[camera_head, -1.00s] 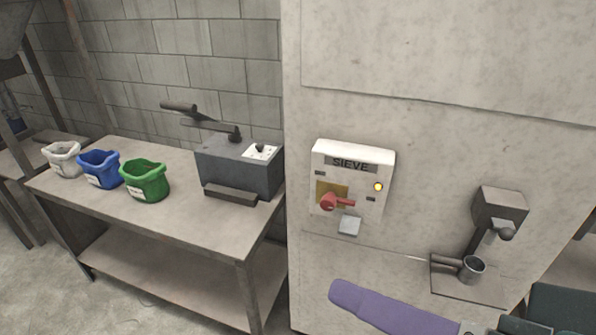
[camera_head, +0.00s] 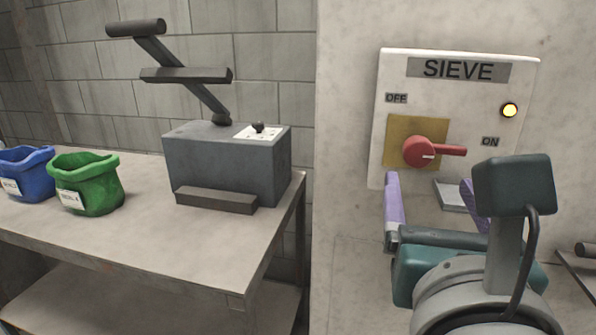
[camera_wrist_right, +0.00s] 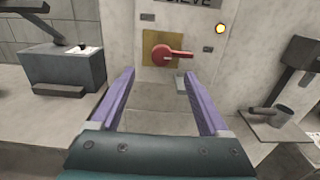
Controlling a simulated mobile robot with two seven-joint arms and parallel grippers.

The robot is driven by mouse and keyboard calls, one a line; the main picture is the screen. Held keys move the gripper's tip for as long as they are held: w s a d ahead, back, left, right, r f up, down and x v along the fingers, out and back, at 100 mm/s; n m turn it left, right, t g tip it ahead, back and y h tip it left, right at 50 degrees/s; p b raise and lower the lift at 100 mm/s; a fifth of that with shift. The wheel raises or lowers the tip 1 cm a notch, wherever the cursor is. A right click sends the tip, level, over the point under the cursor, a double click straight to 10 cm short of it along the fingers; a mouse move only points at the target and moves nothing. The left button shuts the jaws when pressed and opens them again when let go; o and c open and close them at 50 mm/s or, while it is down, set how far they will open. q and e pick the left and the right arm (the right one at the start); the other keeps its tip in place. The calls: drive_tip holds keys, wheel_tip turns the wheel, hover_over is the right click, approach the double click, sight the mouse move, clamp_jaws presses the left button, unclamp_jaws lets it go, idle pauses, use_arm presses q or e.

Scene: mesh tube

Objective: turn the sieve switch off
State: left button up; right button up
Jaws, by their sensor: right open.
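The white SIEVE switch panel (camera_head: 455,90) is on the pale wall at right in the head view. Its red rotary handle (camera_head: 430,151) sits on a yellow plate (camera_head: 398,140) and points right, toward the ON label (camera_head: 490,142). The OFF label (camera_head: 396,98) is at the upper left, and a yellow lamp (camera_head: 509,110) is lit. My right gripper (camera_head: 430,195) is open and empty, with purple fingers below the handle. In the right wrist view the handle (camera_wrist_right: 168,55) shows ahead, beyond and above the fingertips, not between them. My left gripper is not in view.
A metal table (camera_head: 150,245) at left holds a grey box with a lever (camera_head: 235,165), a green bag (camera_head: 88,185) and a blue bag (camera_head: 27,172). A small grey plate (camera_head: 452,196) sits below the panel.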

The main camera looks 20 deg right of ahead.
sight(420, 153)
drive_tip(key=p+x, duration=0.1)
drive_tip(key=x, duration=0.8)
drive_tip(key=shift+s+d+p, duration=0.1)
drive_tip(key=shift+d+p, duration=0.1)
drive_tip(key=shift+p, duration=0.2)
drive_tip(key=shift+w+d, duration=0.15)
drive_tip(key=shift+w, duration=0.15)
drive_tip(key=c, duration=1)
clamp_jaws()
